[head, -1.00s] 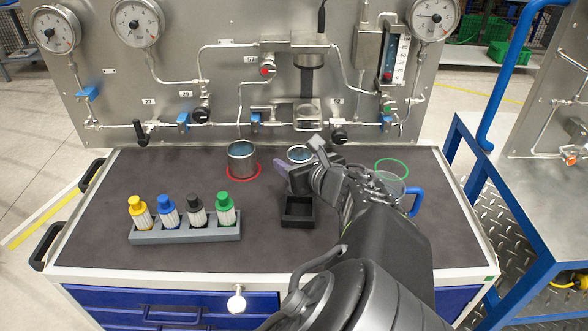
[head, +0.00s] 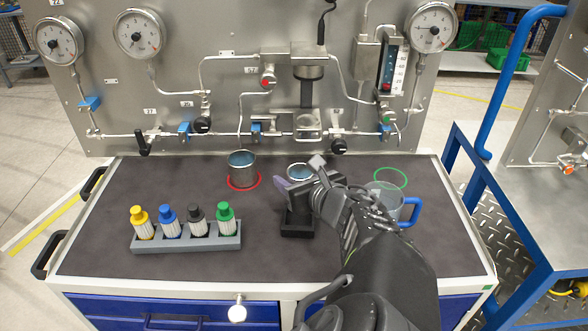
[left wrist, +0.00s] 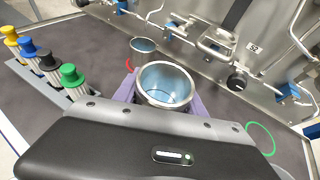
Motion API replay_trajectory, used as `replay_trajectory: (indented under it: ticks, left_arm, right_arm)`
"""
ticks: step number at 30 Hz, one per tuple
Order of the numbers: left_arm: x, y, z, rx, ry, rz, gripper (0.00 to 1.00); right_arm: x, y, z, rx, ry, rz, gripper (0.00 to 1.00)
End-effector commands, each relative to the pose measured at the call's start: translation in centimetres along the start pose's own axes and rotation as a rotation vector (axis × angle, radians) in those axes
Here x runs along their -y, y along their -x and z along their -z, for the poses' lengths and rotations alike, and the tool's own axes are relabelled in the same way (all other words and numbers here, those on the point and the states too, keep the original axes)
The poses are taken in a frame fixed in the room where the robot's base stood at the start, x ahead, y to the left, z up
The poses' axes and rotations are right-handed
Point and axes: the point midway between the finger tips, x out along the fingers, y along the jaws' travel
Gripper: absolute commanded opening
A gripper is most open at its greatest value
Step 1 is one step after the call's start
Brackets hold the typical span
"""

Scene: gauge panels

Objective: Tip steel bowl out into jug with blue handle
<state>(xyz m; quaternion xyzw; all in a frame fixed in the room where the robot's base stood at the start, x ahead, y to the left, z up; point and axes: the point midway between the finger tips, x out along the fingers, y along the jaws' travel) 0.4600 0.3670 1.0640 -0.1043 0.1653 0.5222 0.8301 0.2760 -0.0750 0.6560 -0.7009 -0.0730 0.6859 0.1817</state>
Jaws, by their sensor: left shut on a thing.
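The steel bowl (head: 299,171) with pale blue content is between the purple fingers of my left gripper (head: 296,183). In the left wrist view the bowl (left wrist: 166,84) sits roughly upright, with the gripper (left wrist: 165,92) shut on it. The clear jug with the blue handle (head: 385,198) stands to the right of the bowl, partly behind my arm. The jug is not clearly seen in the left wrist view. My right gripper is not in view.
A steel pot (head: 241,163) with blue content stands at a red ring (head: 244,187). A grey rack (head: 187,241) holds several coloured-cap bottles. A black tray (head: 298,230) lies below the gripper. A green ring (head: 390,177) lies behind the jug. The gauge panel (head: 230,80) rises at the back.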

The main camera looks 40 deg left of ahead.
Motion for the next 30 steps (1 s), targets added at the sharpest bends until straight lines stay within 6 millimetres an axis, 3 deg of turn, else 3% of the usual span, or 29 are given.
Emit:
replay_trajectory:
  ticks: [24,30]
  left_arm:
    - [-3.2,6.0,2.1,0.001,-0.003,0.001,0.00]
    - [-3.6,6.5,2.6,0.001,-0.001,0.000,0.00]
  right_arm:
    - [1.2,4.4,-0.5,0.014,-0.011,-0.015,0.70]
    - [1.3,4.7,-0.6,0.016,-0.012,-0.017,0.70]
